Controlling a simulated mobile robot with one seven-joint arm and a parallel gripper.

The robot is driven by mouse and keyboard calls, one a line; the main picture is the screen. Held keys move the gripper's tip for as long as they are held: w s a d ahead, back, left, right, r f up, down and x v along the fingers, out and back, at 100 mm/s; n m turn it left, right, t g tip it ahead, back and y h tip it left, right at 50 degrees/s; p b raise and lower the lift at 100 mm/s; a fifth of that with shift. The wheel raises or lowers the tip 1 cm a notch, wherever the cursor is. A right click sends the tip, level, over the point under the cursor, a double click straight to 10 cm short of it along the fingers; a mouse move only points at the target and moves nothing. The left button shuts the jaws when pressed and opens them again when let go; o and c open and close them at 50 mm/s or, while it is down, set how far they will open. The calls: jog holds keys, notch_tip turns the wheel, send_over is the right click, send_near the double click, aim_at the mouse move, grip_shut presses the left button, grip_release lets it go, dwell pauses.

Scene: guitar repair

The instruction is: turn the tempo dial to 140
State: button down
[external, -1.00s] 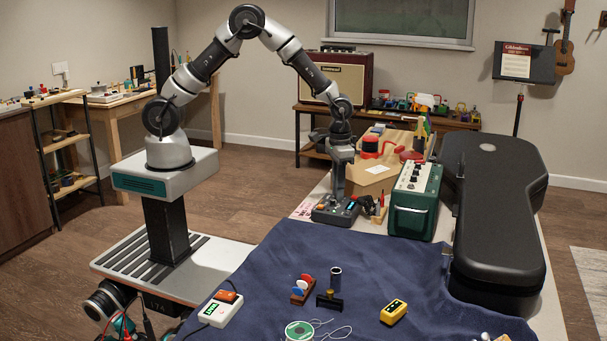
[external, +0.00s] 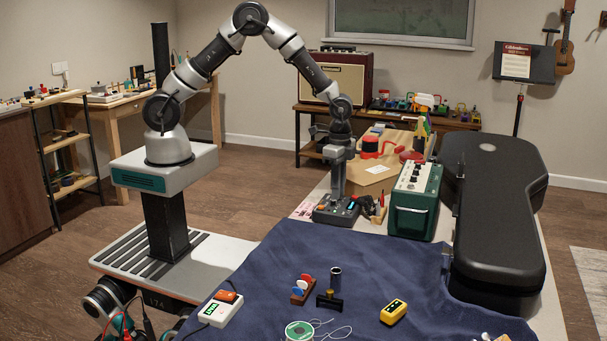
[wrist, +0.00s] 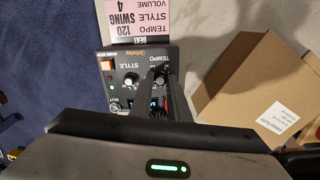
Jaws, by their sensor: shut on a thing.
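The drum box (external: 336,211) is a small dark unit on the bench beyond the blue cloth. In the wrist view its face (wrist: 118,84) has a STYLE knob (wrist: 131,78) and a TEMPO dial (wrist: 160,72). My gripper (external: 337,194) points straight down onto the box. In the wrist view its fingers (wrist: 158,84) are shut on the TEMPO dial and cover most of it. A small blue-lit display (wrist: 155,103) is partly hidden by the fingers, and its reading cannot be made out.
A pink card (wrist: 139,18) beside the box lists tempo 120, style swing, volume 4. A cardboard box (wrist: 252,88) stands close to my gripper. A green amplifier (external: 413,207) and black guitar case (external: 492,215) stand to the right. Small tools lie on the blue cloth (external: 270,275).

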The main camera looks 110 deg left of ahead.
jog(key=shift+m, duration=0.4)
jog(key=c, duration=1.7)
grip_release()
jog(key=shift+o, duration=0.2)
notch_tip(320, 180, up, 18)
jog(key=p, duration=0.2)
jog(key=shift+f, duration=0.25)
